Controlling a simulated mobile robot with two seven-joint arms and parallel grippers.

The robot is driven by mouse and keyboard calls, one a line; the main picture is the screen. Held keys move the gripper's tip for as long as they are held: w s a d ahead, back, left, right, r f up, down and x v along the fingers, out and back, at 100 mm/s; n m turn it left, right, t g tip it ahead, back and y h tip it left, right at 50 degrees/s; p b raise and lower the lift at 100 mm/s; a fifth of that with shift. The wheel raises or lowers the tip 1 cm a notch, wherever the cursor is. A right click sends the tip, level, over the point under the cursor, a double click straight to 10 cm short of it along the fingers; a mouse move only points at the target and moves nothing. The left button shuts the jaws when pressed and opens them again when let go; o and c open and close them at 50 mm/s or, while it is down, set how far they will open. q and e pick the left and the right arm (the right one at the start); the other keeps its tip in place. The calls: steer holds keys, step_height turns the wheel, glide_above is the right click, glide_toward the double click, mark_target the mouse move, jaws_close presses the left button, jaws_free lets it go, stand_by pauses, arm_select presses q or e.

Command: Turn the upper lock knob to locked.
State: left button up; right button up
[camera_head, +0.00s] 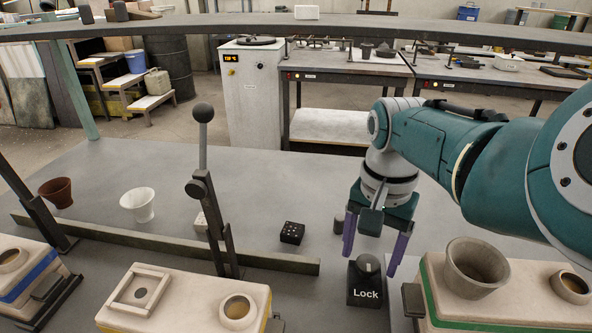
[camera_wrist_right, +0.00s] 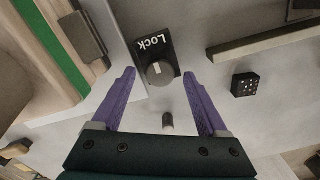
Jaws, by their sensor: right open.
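The lock knob (camera_wrist_right: 160,74) is a dark grey round knob with a light stripe. It sits on a black block marked "Lock" (camera_head: 365,294) on the grey table. The stripe runs roughly upright in the head view. My right gripper (camera_head: 370,262) points down at the block with its purple fingers open. In the right wrist view the knob shows in the gap between the fingertips, one on either side. Contact with the knob cannot be told. My left gripper is not in view.
A short grey cylinder (camera_head: 339,223) and a black dotted cube (camera_head: 292,233) stand behind the block. A green-striped mould (camera_head: 434,303) with a grey cup (camera_head: 475,266) stands close at right. A low rail (camera_head: 160,240) and an upright lever (camera_head: 203,150) lie left.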

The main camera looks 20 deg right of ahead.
mark_target(368, 261)
step_height(368, 261, up, 9)
steer(key=p, duration=0.3)
steer(key=shift+r, duration=0.1)
